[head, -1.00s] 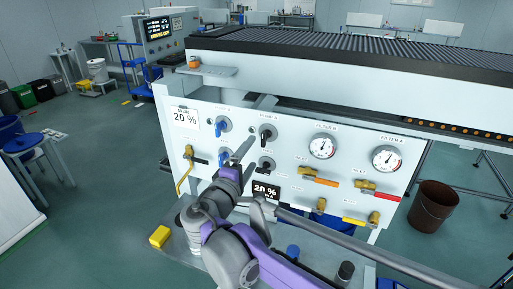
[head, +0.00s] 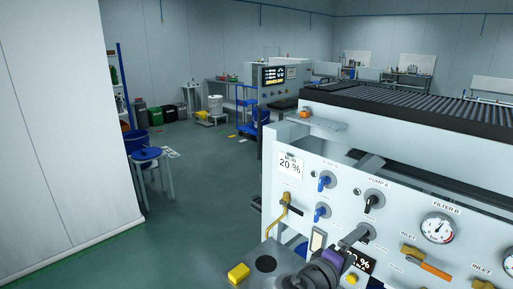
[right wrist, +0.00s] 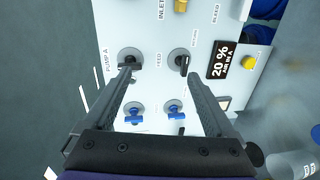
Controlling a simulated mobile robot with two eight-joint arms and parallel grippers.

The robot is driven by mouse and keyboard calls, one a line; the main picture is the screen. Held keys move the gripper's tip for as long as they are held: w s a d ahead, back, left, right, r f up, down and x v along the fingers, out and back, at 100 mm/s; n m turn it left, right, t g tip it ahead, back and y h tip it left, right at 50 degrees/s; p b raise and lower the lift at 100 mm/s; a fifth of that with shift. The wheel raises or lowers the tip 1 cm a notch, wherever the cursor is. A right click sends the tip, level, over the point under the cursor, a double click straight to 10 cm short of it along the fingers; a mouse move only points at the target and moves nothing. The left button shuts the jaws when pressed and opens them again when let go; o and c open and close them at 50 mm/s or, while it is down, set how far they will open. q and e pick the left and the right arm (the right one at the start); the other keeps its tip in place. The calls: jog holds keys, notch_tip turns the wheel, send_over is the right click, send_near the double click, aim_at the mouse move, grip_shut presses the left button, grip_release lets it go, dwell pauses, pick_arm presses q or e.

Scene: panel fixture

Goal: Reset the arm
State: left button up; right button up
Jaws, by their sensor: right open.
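My right gripper (head: 354,238) is at the bottom of the head view, in front of the lower part of the white panel (head: 338,190). Its purple and grey arm comes in from the bottom edge. In the right wrist view the gripper (right wrist: 158,76) is open, with two dark fingers apart and nothing between them but panel face. The fingers point at the panel near two dark knobs: one at PUMP A (right wrist: 130,58) and one at the right fingertip (right wrist: 184,65). I cannot tell whether the fingertips touch them. My left gripper is not in view.
The panel also has blue knobs (head: 324,181), a yellow-handled valve (head: 284,203), a gauge (head: 437,228) and a 20 % display (right wrist: 222,60).

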jog(key=s+d+f+m+g+y, duration=0.2)
jog(key=s+f+g+y, duration=0.1)
jog(key=s+f, duration=0.5)
jog(key=s+a+f+m+g+y, duration=0.1)
jog(key=s+a+f+m+y, duration=0.1)
jog(key=s+a+f+y, duration=0.2)
jog(key=s+a+f+m+y+p, duration=0.1)
jog(key=s+a+f+m+y, duration=0.2)
jog(key=f, duration=0.7)
jog(key=s+a+y, duration=0.2)
jog(key=s, duration=0.2)
jog(key=shift+a+f+g+y, duration=0.15)
jog(key=shift+a+g+y, duration=0.15)
jog(key=shift+g, duration=0.1)
